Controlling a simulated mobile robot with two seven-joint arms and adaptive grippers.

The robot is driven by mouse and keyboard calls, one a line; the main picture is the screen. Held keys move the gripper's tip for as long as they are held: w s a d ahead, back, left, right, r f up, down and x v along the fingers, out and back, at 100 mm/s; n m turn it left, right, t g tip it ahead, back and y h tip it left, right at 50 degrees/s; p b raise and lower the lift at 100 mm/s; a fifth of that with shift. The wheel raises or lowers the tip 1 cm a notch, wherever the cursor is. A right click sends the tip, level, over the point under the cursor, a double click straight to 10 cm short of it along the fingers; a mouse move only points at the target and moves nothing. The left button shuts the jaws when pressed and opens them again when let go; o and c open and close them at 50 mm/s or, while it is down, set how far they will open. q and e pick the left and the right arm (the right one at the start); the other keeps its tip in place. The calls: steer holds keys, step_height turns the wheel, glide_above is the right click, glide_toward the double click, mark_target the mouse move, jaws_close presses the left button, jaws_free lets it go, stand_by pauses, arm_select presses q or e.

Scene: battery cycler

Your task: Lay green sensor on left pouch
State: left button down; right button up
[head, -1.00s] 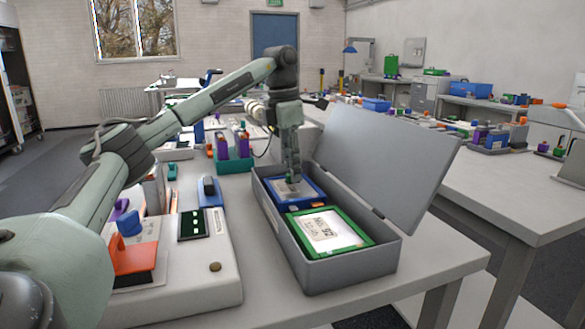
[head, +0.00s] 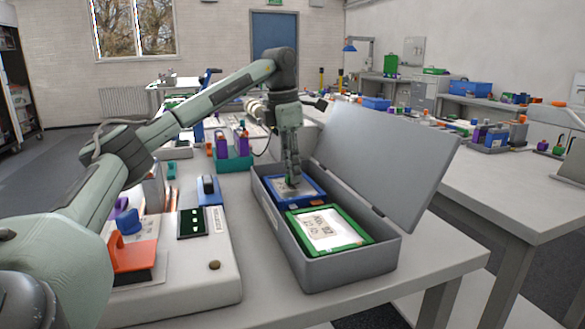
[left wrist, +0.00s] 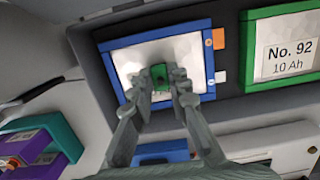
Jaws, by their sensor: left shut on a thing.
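The blue-framed pouch (head: 279,188) lies in the back part of an open grey box in the head view. In the left wrist view this pouch (left wrist: 130,59) is the left one of two. My left gripper (head: 292,181) points down over it. In the left wrist view, my left gripper (left wrist: 158,85) is shut on the small green sensor (left wrist: 159,73), which sits between the fingertips over the pouch's silver face. I cannot tell whether the sensor touches the pouch. In the head view the fingers hide the sensor. My right gripper is not in view.
The green-framed pouch (head: 322,229), labelled No. 92, lies in the front of the grey box (head: 350,273). The raised lid (head: 385,150) stands on the right. A cycler unit (head: 215,275) is left of the box, and a teal holder (head: 236,163) with purple items stands behind.

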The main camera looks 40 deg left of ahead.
arm_select(q)
steer(key=shift+f, duration=0.25)
steer(key=c, duration=1.4)
jaws_free()
steer(key=shift+o, duration=0.2)
step_height(320, 180, up, 12)
steer(key=s, duration=0.1)
steer(key=shift+s+a, duration=0.15)
steer(key=shift+a, duration=0.2)
steer(key=shift+f, duration=0.15)
